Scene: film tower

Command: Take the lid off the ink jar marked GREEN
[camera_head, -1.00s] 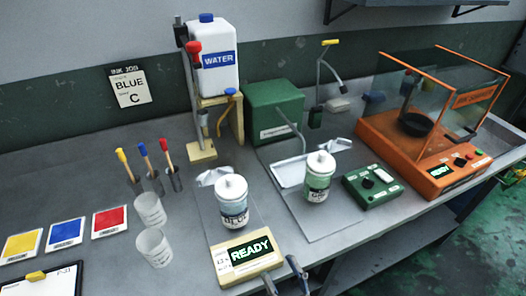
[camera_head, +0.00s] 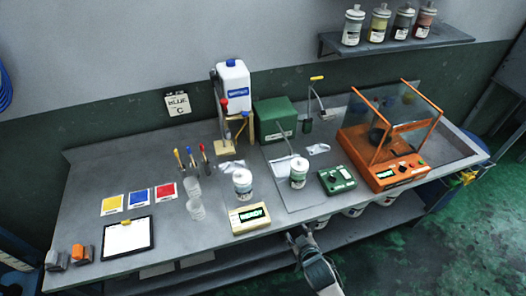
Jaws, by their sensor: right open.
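The jar with the green band (camera_head: 299,173) stands upright on a grey board, right of centre on the bench. Its white knobbed lid (camera_head: 299,161) is on. A similar jar with a blue label (camera_head: 243,184) and its lid on stands to its left. My right gripper (camera_head: 295,236) is open and empty at the bench's front edge, below and in front of the green jar and apart from it. My left gripper is out of view.
A scale reading READY (camera_head: 250,217) stands in front of the blue jar. A green control box (camera_head: 337,180) and an orange glass-sided machine (camera_head: 385,165) stand to the right. Shelf jars (camera_head: 379,22) are at upper right.

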